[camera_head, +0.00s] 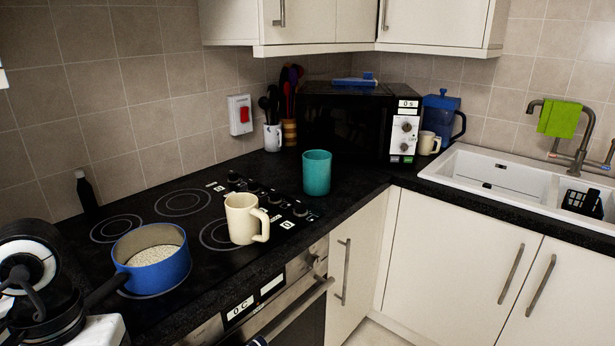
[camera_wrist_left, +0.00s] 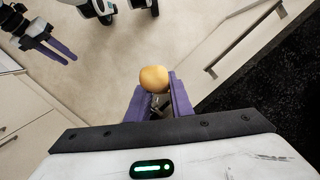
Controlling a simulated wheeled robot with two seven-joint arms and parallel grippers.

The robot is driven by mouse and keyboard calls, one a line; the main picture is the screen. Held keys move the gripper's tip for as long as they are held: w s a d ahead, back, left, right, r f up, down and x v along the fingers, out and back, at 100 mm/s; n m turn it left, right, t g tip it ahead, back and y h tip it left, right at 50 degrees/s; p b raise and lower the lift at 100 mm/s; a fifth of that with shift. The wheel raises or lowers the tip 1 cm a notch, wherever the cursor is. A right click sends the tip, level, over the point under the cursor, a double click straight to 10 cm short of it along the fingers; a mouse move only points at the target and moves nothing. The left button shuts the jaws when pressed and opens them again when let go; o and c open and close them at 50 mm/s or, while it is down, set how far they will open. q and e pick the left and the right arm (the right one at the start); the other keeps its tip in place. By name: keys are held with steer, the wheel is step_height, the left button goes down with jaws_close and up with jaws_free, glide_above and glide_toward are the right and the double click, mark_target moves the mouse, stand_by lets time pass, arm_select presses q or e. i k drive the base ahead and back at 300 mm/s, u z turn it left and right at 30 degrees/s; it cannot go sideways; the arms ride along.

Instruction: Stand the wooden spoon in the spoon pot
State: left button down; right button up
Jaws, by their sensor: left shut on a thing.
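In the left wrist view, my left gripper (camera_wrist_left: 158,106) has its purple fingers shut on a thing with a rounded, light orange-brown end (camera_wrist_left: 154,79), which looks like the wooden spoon. The rest of it is hidden between and behind the fingers. A teal, handleless pot (camera_head: 316,173) stands upright on the counter in the head view, right of the hob, and looks like the spoon pot. My left gripper is not clearly visible in the head view. My right gripper (camera_wrist_left: 47,46) shows at the upper left of the left wrist view, its two purple fingers apart and empty.
A cream mug (camera_head: 243,219) and a blue saucepan (camera_head: 152,259) stand on the hob. A white mug of dark utensils (camera_head: 272,137) and a brown holder (camera_head: 289,131) stand behind, beside the microwave (camera_head: 343,122).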

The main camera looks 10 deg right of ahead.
mark_target(309, 193)
steer(key=z, duration=0.7)
steer(key=i, duration=0.8)
steer(key=z, duration=0.3)
